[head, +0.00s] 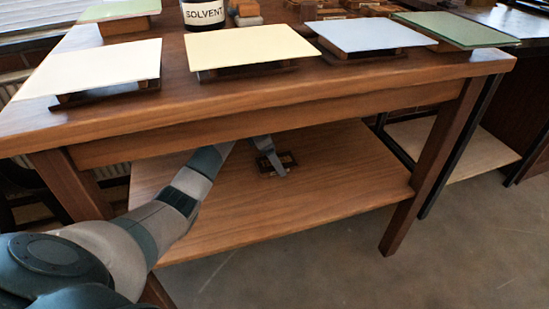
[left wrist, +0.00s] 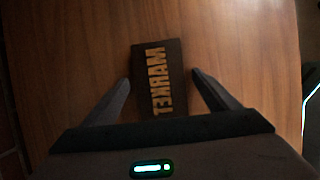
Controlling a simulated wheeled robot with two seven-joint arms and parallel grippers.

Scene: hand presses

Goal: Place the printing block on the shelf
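My left arm reaches under the tabletop. My left gripper (head: 270,160) is at the block; in the left wrist view the gripper (left wrist: 160,80) has its fingers open on either side of the block, with a gap on each side. My right gripper is not in view.
The tabletop (head: 190,105) overhangs the shelf, with a front rail and legs (head: 440,150) around the opening. On top are sheet-covered stands (head: 255,50), a SOLVENT container (head: 205,15) and small wooden pieces at the back. The shelf around the block is clear.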

